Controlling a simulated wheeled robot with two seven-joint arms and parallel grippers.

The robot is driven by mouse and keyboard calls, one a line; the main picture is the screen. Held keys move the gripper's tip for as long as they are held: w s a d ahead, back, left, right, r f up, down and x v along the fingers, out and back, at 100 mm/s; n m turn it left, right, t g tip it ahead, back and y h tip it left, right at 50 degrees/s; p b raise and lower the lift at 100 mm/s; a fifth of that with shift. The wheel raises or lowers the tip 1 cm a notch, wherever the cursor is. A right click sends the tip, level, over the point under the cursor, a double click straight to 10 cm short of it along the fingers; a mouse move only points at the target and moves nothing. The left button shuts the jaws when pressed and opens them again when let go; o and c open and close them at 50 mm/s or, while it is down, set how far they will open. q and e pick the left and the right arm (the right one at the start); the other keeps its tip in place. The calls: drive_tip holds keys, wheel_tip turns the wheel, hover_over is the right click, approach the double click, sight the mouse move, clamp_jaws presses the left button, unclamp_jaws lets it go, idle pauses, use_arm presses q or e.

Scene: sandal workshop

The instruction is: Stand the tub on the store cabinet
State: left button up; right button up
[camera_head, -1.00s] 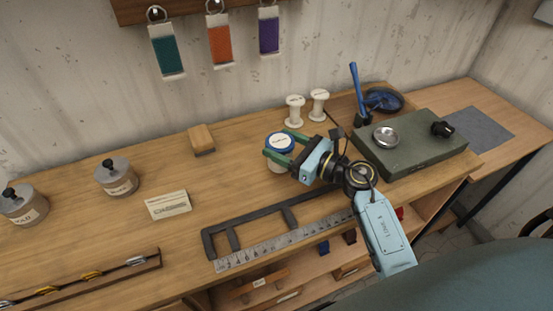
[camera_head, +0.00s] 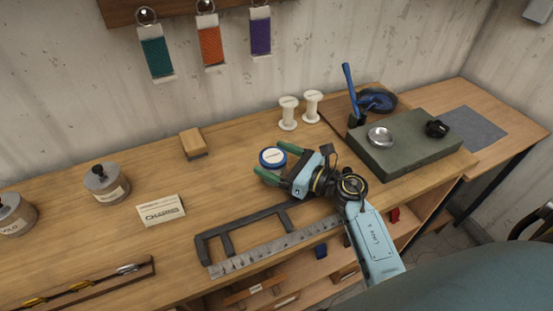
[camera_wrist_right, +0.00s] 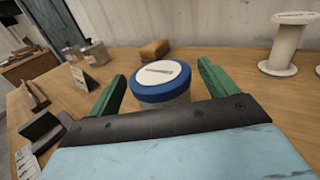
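The tub is white with a blue-rimmed lid (camera_head: 273,157) and is upright at the middle of the bench. In the right wrist view the tub (camera_wrist_right: 161,84) stands between the two green fingers of my right gripper (camera_wrist_right: 162,80). A narrow gap shows between the tub and each finger. In the head view my right gripper (camera_head: 278,162) reaches the tub from the lower right, with a finger on either side. The fingers hide most of the tub's body, and its base is hidden. I cannot make out a store cabinet. My left gripper is out of view.
Two white spools (camera_head: 288,113) stand behind the tub. A green slab (camera_head: 410,150) with a metal bowl (camera_head: 380,137) is to its right. A dark frame (camera_head: 225,228) and a ruler (camera_head: 275,248) lie in front.

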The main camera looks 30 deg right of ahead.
drive_tip(key=shift+r, duration=0.2)
drive_tip(key=b+v, duration=0.1)
drive_tip(key=v, duration=1)
drive_tip(key=shift+s+d+f+b, duration=0.1)
drive_tip(key=shift+s+d+b, duration=0.1)
drive_tip(key=shift+b, duration=0.1)
drive_tip(key=shift+s+d, duration=0.1)
drive_tip(key=shift+s, duration=0.1)
